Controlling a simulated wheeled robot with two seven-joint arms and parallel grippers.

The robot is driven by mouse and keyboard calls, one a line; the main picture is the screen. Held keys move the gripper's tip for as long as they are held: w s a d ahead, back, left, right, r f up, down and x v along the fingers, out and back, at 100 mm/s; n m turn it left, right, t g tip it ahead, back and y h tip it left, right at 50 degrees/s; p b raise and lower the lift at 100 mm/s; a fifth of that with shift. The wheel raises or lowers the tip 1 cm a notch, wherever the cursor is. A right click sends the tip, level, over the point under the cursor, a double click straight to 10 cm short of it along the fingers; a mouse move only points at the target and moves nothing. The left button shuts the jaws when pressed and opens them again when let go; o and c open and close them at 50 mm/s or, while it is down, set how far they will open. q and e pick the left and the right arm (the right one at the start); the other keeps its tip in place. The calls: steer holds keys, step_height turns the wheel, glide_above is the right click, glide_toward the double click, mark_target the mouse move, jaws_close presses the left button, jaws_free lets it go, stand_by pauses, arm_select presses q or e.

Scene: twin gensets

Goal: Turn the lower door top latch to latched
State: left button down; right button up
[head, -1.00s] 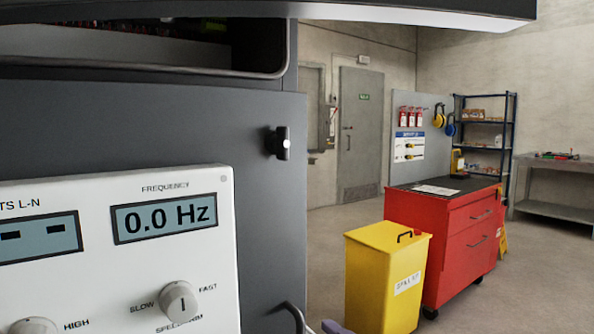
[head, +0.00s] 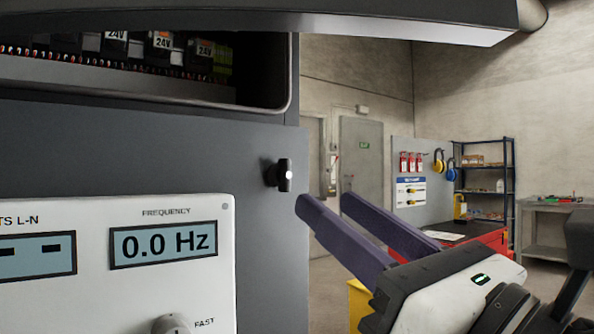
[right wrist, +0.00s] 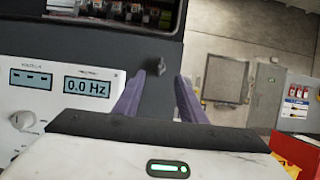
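The lower door top latch (head: 281,174) is a small black knob with a bright spot, near the right edge of the dark grey lower door (head: 130,160). Its handle looks upright in the head view. It also shows in the right wrist view (right wrist: 158,67), beyond and between the fingertips. My right gripper (head: 328,206) is open, with two purple fingers pointing at the latch from the lower right. The fingers are apart and empty, and seem short of the latch. My left gripper is not in view.
A white panel (head: 90,210) with a "0.0 Hz" display is fixed on the door, left of the latch. Above is an open compartment (head: 150,93) with relays. A red cabinet (head: 495,240) and a yellow bin (head: 358,300) stand behind my right gripper.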

mark_target(288, 174)
steer(key=x, duration=0.8)
steer(key=shift+w+a+r, duration=0.1)
steer(key=shift+w+r, duration=0.05)
jaws_close()
